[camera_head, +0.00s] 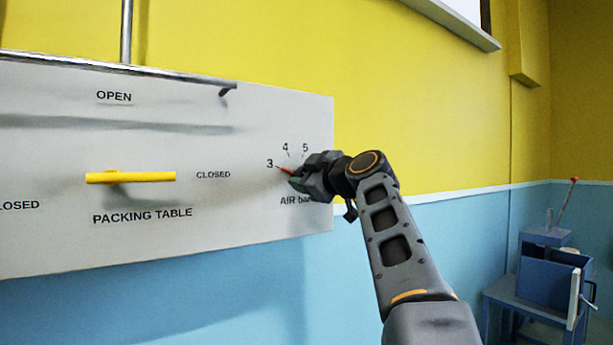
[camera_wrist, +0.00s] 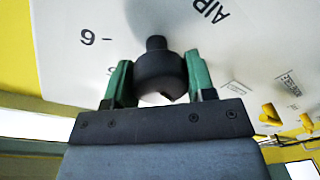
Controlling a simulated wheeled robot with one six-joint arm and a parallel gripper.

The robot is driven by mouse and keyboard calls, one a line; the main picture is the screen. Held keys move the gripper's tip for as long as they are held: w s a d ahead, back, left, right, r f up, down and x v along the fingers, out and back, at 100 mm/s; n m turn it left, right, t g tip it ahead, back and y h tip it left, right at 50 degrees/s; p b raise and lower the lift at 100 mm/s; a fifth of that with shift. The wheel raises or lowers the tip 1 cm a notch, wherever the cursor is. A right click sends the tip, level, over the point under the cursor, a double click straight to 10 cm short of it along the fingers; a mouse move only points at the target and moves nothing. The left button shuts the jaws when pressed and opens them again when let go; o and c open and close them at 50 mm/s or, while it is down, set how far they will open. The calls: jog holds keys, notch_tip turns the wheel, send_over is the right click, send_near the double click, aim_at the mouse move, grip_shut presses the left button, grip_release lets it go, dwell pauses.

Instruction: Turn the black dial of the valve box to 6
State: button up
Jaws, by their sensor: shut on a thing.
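The black dial (camera_wrist: 160,68) is on the white panel of the valve box (camera_head: 60,120). In the wrist view it sits between the two green fingers of my gripper (camera_wrist: 159,80), which is shut on it. The printed 6 (camera_wrist: 87,37) and its tick show to the left of the dial there. In the head view my gripper (camera_head: 299,180) covers the dial and the 6. The 3 (camera_head: 269,163), 4 (camera_head: 285,147) and 5 (camera_head: 305,148) are visible. A small red mark (camera_head: 284,169) lies beside the 3; whether it is the dial's pointer I cannot tell.
A yellow lever (camera_head: 130,177) lies level on the panel, between OPEN and PACKING TABLE. A grey pipe (camera_head: 126,30) rises above the panel. A blue stand with a box (camera_head: 553,277) and a red-tipped rod is at the far right. The wall right of the panel is clear.

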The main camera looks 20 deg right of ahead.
jog(key=shift+f+m+b, duration=0.1)
jog(key=shift+m+b, duration=0.4)
jog(key=shift+m, duration=0.6)
jog(key=m+b, duration=0.1)
jog(key=m, duration=0.3)
jog(key=shift+m+t, duration=0.3)
jog(key=m, duration=0.3)
jog(key=shift+d+m+t+h, duration=0.1)
jog(key=shift+m+t+h, duration=0.2)
jog(key=shift+m, duration=0.1)
jog(key=m, duration=0.7)
jog(key=m+h+p, duration=0.1)
jog(key=m, duration=0.3)
jog(key=shift+d+r+h, duration=0.1)
jog(key=shift+r+h, duration=0.1)
jog(key=shift+h, duration=0.1)
jog(key=m+p, duration=0.2)
jog(key=m, duration=0.3)
jog(key=shift+h, duration=0.3)
jog(key=shift+f+m+p, duration=0.1)
jog(key=shift+m+p, duration=0.45)
jog(key=shift+m, duration=0.55)
